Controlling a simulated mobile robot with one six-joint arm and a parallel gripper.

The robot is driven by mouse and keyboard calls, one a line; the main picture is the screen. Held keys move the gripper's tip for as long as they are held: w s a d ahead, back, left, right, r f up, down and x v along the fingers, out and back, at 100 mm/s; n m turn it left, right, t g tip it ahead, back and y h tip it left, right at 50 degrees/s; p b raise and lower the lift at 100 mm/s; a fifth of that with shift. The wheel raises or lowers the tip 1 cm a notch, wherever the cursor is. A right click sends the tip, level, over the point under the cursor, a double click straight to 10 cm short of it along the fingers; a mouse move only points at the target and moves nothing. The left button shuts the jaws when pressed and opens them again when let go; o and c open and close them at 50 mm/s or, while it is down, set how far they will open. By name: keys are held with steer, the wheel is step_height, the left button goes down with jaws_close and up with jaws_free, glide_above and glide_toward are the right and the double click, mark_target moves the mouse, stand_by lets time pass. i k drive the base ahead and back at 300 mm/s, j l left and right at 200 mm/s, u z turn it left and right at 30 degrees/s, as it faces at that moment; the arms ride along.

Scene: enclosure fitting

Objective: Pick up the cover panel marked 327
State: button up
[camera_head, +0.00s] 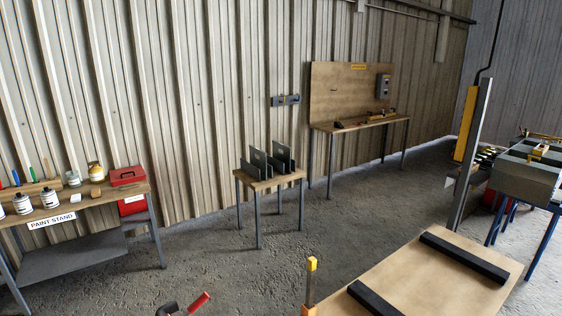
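Several dark grey flat panels (258,162) stand upright side by side on a small wooden-topped table (262,184) near the middle of the view, against the corrugated wall. They differ in height and partly overlap. No number can be read on any of them, so I cannot tell which one is marked 327. I cannot make out my gripper in this view.
A paint stand (85,205) with cans and a red toolbox (127,175) is at left. A workbench (360,122) with a backboard stands behind right. A board with black bars (415,275) fills the lower right foreground. Concrete floor (215,260) is clear before the panel table.

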mark_target(281, 152)
steer(key=u, duration=0.45)
steer(key=j+u, duration=0.15)
steer(key=u, duration=0.25)
steer(key=j+u, duration=0.1)
steer(key=u, duration=0.35)
steer(key=i+j+u, duration=0.1)
steer(key=i+j, duration=1.6)
steer(key=i+l+z, duration=0.2)
steer(key=i+z, duration=0.3)
steer(key=i+l+z, duration=0.1)
steer(key=i+z, duration=0.7)
steer(key=z, duration=0.15)
steer(key=i+j+z, duration=0.3)
steer(key=z, duration=0.15)
steer(key=i+j+z, duration=0.5)
steer(key=i+l+z, duration=0.15)
steer(key=i, duration=0.95)
steer(key=i+l+z, duration=0.15)
steer(key=i, duration=0.95)
steer(key=i+l, duration=0.1)
steer(key=i, duration=0.45)
steer(key=i+l+u, duration=0.1)
steer(key=i, duration=0.45)
steer(key=i+l+u, duration=0.1)
steer(key=i, duration=0.45)
steer(key=i+j+u, duration=0.2)
steer(key=u, duration=0.15)
steer(key=i+u, duration=0.75)
